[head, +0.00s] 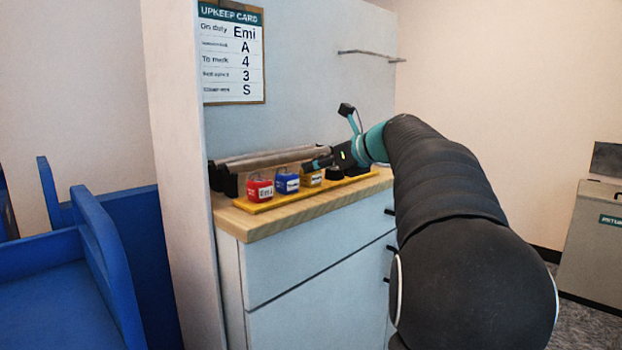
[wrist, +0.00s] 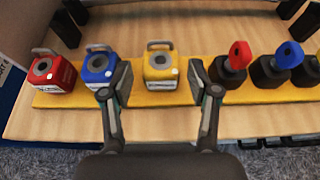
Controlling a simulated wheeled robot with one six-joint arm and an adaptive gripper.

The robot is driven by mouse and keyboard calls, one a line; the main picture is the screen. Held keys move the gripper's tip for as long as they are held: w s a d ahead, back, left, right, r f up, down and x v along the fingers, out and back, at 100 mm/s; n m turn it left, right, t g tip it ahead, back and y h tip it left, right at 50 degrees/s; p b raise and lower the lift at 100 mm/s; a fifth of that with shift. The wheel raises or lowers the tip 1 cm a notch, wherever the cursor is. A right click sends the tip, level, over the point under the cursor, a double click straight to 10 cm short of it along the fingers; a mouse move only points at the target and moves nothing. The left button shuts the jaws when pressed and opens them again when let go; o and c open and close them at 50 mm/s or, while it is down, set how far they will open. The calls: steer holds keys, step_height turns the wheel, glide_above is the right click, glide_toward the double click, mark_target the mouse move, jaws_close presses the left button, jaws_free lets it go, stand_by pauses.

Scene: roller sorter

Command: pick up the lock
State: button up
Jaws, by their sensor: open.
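Three padlocks stand in a row on a yellow strip (wrist: 135,97): a red lock (wrist: 53,72) at left, a blue lock (wrist: 100,67) and a yellow lock (wrist: 160,70). In the head view the red lock (head: 260,190) has a white label that seems to read "Emi". The blue lock (head: 287,182) and yellow lock (head: 311,177) also have labels, too small to read surely. My gripper (wrist: 160,78) is open and empty. In the wrist view its fingers appear on either side of the yellow lock; the left finger overlaps the blue lock's right edge. Contact cannot be told.
Black holders with a red key (wrist: 239,54) and a blue key (wrist: 290,54) stand right of the locks. A rail (head: 265,158) runs behind them on the wooden counter (head: 285,217). An upkeep card (head: 232,60) hangs above. Blue shelving (head: 100,245) stands at left.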

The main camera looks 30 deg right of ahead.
steer(key=x, duration=0.4)
steer(key=shift+f, duration=0.35)
steer(key=c, duration=1)
steer(key=shift+r, duration=0.2)
step_height(320, 180, up, 4)
steer(key=shift+r+p, duration=0.1)
steer(key=shift+p, duration=0.6)
steer(key=shift+s+d+r+p, duration=0.5)
steer(key=shift+s+r+p, duration=0.1)
steer(key=shift+s+r, duration=1.25)
steer(key=shift+s+d+r+p, duration=0.5)
steer(key=shift+s+r+p, duration=0.1)
steer(key=shift+s+r, duration=1.25)
steer(key=shift+s+d+r+p, duration=0.5)
steer(key=shift+s+r+p, duration=0.1)
steer(key=shift+s+r, duration=1.25)
steer(key=shift+s, duration=0.1)
